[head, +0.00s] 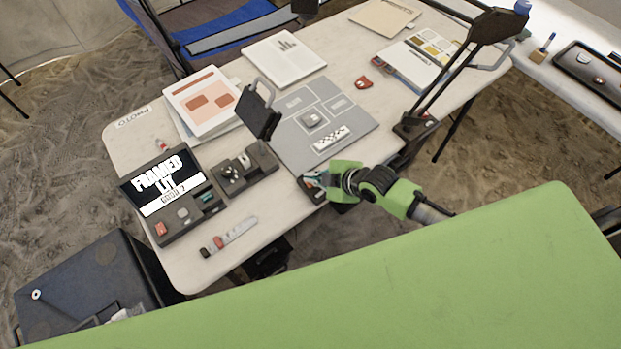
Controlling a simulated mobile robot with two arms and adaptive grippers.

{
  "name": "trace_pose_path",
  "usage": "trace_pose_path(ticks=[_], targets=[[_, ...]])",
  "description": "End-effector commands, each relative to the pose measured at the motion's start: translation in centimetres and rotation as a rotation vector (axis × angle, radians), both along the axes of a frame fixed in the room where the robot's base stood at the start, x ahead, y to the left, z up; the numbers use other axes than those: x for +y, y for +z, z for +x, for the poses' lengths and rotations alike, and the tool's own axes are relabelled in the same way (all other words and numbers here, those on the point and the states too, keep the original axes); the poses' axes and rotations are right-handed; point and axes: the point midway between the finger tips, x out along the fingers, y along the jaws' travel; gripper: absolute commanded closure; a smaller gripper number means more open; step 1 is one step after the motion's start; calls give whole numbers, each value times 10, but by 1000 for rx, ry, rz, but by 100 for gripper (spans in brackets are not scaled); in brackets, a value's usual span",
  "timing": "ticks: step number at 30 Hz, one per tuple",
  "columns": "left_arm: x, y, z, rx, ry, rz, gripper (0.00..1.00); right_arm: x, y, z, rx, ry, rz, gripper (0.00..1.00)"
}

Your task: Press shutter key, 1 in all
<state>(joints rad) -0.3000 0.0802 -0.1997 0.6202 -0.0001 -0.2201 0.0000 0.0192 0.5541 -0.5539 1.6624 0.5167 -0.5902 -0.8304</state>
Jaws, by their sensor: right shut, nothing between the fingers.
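My right gripper (316,181) is green and dark. It is shut and empty at the front edge of the table, over a small dark box (310,193) that it partly covers. A bit of teal and red shows by the fingertips. I cannot tell whether they touch the box, or whether the shutter key is there. A dark console (190,220) at the left has a screen (163,181) reading "FRAMED LIT" and a smaller line. On it are a red key (161,229), a grey key (183,213) and a teal key (207,197). My left gripper is not in view.
A grey mat (357,136) with a small object and scale card lies mid-table (125,149). A dark panel on an arm (258,111) stands beside it. Green surface (400,290) fills the foreground.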

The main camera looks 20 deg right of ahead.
Motion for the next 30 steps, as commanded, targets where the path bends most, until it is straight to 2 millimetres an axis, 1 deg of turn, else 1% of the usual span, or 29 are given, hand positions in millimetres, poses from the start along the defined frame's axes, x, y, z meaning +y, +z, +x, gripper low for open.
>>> trace_pose_path(ticks=[1, 3, 13, 17, 30], targets=[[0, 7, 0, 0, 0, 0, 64, 0, 7, 0, -1, 0, -1, 100], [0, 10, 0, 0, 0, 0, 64, -1, 10, 0, -1, 0, -1, 100], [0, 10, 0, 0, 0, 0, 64, 0, 10, 1, -2, -1, 1, 100], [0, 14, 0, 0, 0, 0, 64, 0, 15, 1, -2, -1, 1, 100], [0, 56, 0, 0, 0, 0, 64, 0, 58, 1, -2, 0, 0, 100]])
